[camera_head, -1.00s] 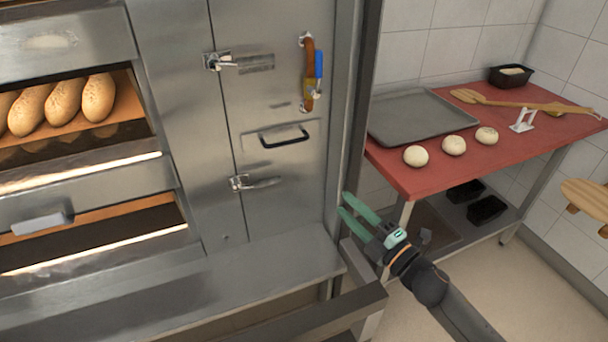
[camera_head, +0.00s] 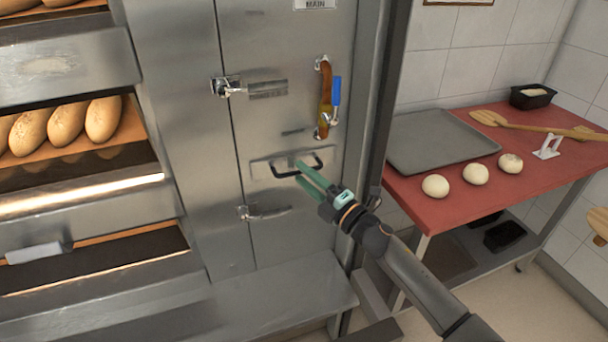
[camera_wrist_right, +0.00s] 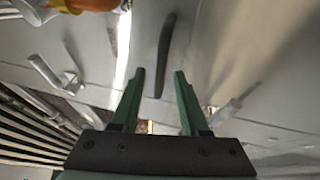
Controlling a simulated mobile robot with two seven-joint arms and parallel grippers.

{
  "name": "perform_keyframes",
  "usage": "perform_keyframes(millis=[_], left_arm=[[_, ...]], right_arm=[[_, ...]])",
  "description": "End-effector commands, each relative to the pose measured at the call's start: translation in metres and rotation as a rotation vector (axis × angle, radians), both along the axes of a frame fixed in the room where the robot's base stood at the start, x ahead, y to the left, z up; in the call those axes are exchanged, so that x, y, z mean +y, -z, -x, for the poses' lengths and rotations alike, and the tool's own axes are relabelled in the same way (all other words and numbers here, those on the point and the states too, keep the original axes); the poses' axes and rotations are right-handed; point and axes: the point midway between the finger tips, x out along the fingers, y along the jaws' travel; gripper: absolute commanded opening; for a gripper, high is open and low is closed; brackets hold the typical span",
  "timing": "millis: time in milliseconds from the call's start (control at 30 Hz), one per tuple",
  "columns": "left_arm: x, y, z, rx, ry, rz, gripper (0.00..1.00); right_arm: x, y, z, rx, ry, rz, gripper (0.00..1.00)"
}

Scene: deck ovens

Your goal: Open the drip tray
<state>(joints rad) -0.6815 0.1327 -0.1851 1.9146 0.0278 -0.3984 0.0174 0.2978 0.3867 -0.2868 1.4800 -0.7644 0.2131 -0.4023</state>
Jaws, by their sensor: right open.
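A pale metal plate (camera_head: 258,169) with a black bar handle (camera_head: 283,174) sits low on the steel oven panel, flush with it; it looks like the drip tray front, though no label shows. My right gripper (camera_head: 300,174) has green fingers and is open in front of the handle, partly covering its right part. In the right wrist view, the dark handle (camera_wrist_right: 166,48) lies lengthwise ahead of the gap between the open fingertips (camera_wrist_right: 159,73). Contact cannot be told. My left gripper is out of view.
Metal latches (camera_head: 226,86) (camera_head: 262,213) sit above and below the plate. A brown handle (camera_head: 325,98) with a blue part is above. A steel ledge (camera_head: 270,293) juts out below. A red table (camera_head: 415,196) with dough balls and a grey tray stands right.

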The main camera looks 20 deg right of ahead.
Motion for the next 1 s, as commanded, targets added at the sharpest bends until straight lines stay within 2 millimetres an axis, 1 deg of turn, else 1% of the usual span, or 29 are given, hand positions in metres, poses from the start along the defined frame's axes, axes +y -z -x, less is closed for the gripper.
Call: perform_keyframes(millis=[133, 367, 767, 1000], left_arm=[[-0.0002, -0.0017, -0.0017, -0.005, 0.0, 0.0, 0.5], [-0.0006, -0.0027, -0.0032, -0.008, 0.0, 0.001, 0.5], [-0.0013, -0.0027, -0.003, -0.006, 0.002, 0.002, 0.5], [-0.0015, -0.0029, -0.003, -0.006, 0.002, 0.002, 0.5]], right_arm=[[0.0024, -0.0009, -0.0044, 0.0, -0.001, 0.0, 0.45], [0.0025, -0.0006, -0.0044, 0.001, -0.001, 0.001, 0.45], [0.0023, -0.0006, -0.0042, 0.001, -0.001, 0.001, 0.0], [0.0022, -0.0006, -0.0041, 0.001, -0.001, 0.001, 0.0]])
